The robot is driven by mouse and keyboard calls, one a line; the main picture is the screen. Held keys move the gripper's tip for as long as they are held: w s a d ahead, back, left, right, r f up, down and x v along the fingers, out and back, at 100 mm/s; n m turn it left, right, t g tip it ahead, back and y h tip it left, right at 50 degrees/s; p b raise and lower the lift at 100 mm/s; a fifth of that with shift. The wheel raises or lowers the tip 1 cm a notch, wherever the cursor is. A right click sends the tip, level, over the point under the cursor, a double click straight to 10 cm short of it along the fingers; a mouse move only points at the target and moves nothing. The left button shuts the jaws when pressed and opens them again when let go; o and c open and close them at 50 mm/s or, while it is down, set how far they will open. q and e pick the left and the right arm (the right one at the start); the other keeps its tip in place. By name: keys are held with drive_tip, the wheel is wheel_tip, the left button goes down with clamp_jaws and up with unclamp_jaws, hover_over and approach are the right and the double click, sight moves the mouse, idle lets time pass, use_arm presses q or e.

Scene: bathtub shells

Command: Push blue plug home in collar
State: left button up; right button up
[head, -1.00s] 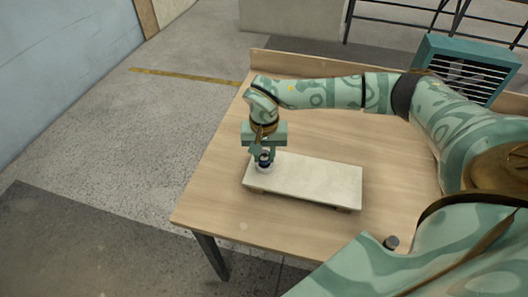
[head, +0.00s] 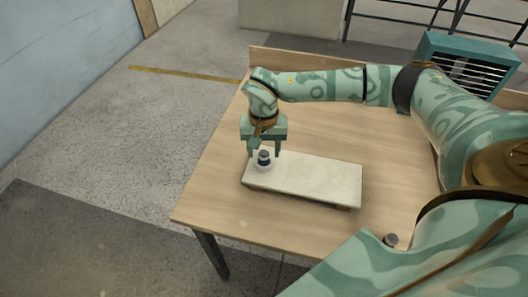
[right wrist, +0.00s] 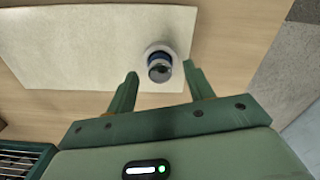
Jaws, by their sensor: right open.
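The blue plug (head: 264,155), with a dark grey top, stands upright in the white collar (head: 264,167) at the left end of the pale board. In the right wrist view the plug (right wrist: 160,68) shows a blue band inside the collar ring (right wrist: 153,48). Part of the plug stands above the collar; how deep it sits I cannot tell. My right gripper (head: 266,151) is open and empty, just behind and above the plug. In the right wrist view its fingertips (right wrist: 160,72) are spread to either side of the plug, apart from it. My left gripper is not in view.
The pale board (head: 318,181) lies on the wooden table (head: 215,200), raised slightly on supports. A small dark-topped cylinder (head: 390,240) stands near the table's front right. A teal slatted box (head: 467,70) is at the back right. The table left of the board is clear.

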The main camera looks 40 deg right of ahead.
sight(264, 153)
wheel_tip(264, 153, up, 14)
drive_tip(key=p, duration=0.3)
